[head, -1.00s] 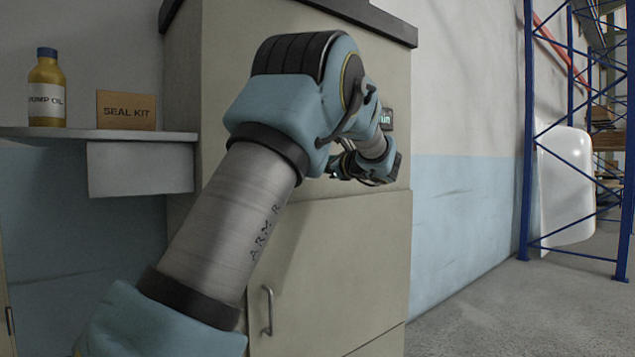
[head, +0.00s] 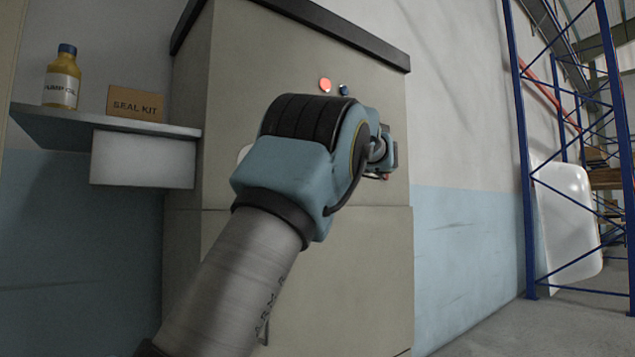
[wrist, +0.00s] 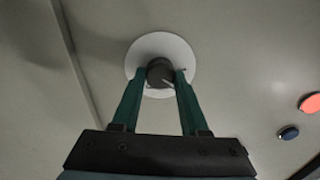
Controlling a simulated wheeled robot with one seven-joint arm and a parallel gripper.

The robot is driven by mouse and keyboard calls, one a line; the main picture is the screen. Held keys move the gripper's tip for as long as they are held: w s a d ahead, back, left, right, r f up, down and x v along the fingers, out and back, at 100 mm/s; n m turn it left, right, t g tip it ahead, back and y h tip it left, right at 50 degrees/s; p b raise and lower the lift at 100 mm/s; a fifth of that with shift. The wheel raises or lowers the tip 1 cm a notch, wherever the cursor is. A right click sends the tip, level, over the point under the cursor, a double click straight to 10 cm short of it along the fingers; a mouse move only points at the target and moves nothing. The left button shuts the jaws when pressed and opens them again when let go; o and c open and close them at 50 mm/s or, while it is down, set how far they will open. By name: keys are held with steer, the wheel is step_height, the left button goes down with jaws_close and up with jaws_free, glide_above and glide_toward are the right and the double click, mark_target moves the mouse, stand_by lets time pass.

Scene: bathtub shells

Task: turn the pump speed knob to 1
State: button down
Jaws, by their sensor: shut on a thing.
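The pump speed knob (wrist: 159,73) is a dark round knob on a pale round dial plate (wrist: 177,48), seen in the wrist view. A light pointer line shows on the knob's right side, but I cannot read any numbers on the plate. My gripper (wrist: 160,78) is shut on the knob, one green finger on each side. In the head view my arm hides the knob, the fingers and most of the dial; the beige cabinet (head: 260,60) that carries them stands behind the arm.
A red button (head: 325,85) and a small blue button (head: 344,90) sit on the cabinet front; both also show at the right in the wrist view. A shelf (head: 60,122) at left holds a pump oil bottle (head: 62,78) and a seal kit box (head: 135,103). Blue racking (head: 522,150) stands right.

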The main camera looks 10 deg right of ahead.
steer(key=n+b, duration=0.4)
steer(key=n, duration=0.2)
steer(key=shift+b, duration=0.35)
stand_by(0.4)
steer(key=shift+c, duration=2.1)
jaws_free()
steer(key=shift+s, duration=0.1)
steer(key=b+v, duration=0.1)
steer(key=v, duration=0.9)
steer(key=shift+s+d, duration=0.2)
steer(key=shift+s, duration=0.05)
steer(key=shift+s, duration=0.1)
